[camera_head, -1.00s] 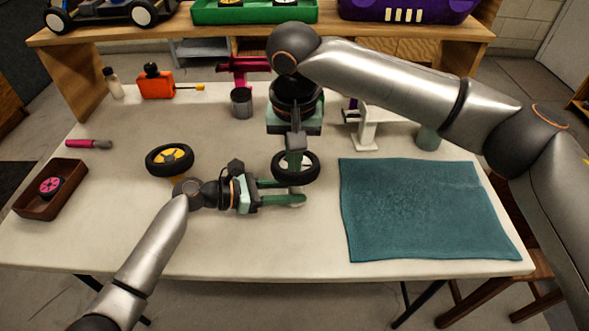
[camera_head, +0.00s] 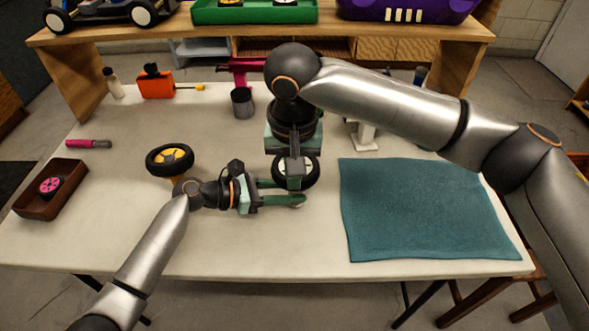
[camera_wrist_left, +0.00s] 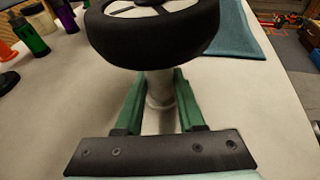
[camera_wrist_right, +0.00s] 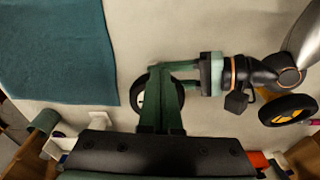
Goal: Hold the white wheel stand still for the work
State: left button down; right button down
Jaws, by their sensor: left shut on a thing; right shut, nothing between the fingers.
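The white wheel stand shows in the left wrist view as a pale upright post (camera_wrist_left: 160,92) below a black-tyred wheel (camera_wrist_left: 150,38). My left gripper (camera_wrist_left: 160,78) is shut on the post, one green finger on each side. The wheel covers the stand's top. In the head view the wheel (camera_head: 312,172) sits above my left gripper (camera_head: 297,190), and the stand is hidden. My right gripper (camera_head: 294,178) is shut and empty, pointing down over the wheel. In the right wrist view its closed fingers (camera_wrist_right: 166,75) overlap the wheel (camera_wrist_right: 140,100); contact is unclear.
A yellow-hubbed wheel (camera_head: 156,161) stands left of my left gripper. A brown tray (camera_head: 37,205) holds a small pink-hubbed wheel (camera_head: 50,186). A teal mat (camera_head: 430,215) lies at right. A grey cup (camera_head: 242,103) and orange bottle (camera_head: 157,87) stand behind. The front table edge is clear.

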notch_tip(320, 180, up, 12)
jog(key=s, duration=0.1)
dwell(0.5)
jog(key=shift+s, duration=0.1)
pick_arm(q)
jog(key=shift+c, duration=2.2)
grip_release()
jog(key=shift+v, duration=3.8)
